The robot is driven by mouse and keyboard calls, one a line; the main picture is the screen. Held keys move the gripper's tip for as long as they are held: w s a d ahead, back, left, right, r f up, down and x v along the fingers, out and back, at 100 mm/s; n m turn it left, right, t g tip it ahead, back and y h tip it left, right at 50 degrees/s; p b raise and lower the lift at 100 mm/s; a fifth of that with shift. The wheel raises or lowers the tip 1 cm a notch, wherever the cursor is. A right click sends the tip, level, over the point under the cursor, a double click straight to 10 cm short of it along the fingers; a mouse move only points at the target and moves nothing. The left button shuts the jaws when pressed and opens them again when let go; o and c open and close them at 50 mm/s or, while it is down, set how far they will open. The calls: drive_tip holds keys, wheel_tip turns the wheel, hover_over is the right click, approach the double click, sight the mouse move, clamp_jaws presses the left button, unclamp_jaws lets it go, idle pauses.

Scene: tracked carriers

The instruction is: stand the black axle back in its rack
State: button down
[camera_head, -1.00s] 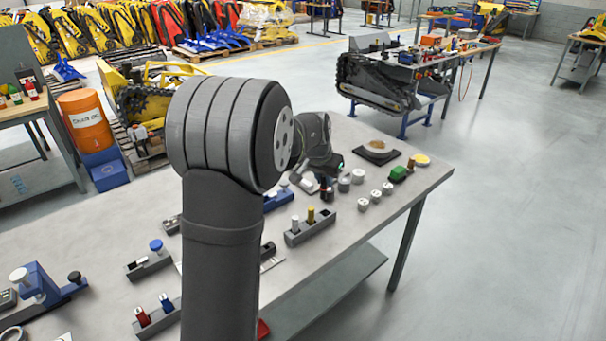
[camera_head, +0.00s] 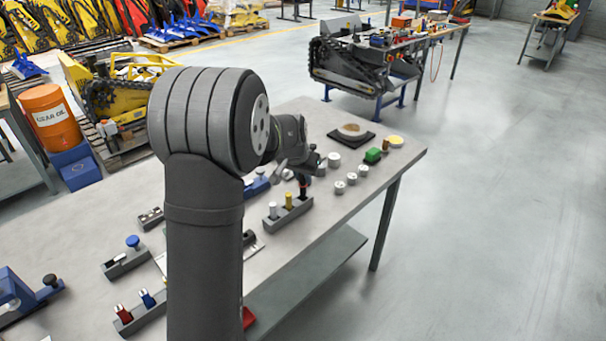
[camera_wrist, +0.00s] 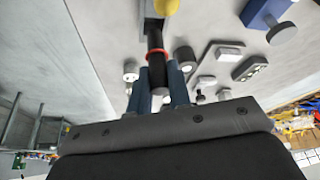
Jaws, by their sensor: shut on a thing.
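The black axle (camera_head: 303,190) stands about upright at the right end of its grey rack (camera_head: 270,226). The rack also holds a white-topped axle (camera_head: 272,210) and a yellow-topped axle (camera_head: 289,200). My gripper (camera_head: 304,178) is shut on the upper part of the black axle, above the rack's right end. In the wrist view, the black axle (camera_wrist: 155,45) runs from between the fingers of my gripper (camera_wrist: 158,80) towards the rack (camera_wrist: 152,24), and its reddish band shows there. The axle's foot is hidden, so I cannot tell how deep it sits.
A dark mat with a round plate (camera_head: 352,132) lies behind. A smaller rack with red and blue parts (camera_head: 140,308) stands front left. The bench's right edge is near.

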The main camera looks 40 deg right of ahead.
drive_tip(key=shift+f, duration=2.15)
idle(2.0)
drive_tip(key=c, duration=0.8)
unclamp_jaws()
drive_tip(key=shift+o, duration=0.2)
drive_tip(key=shift+r, duration=3.5)
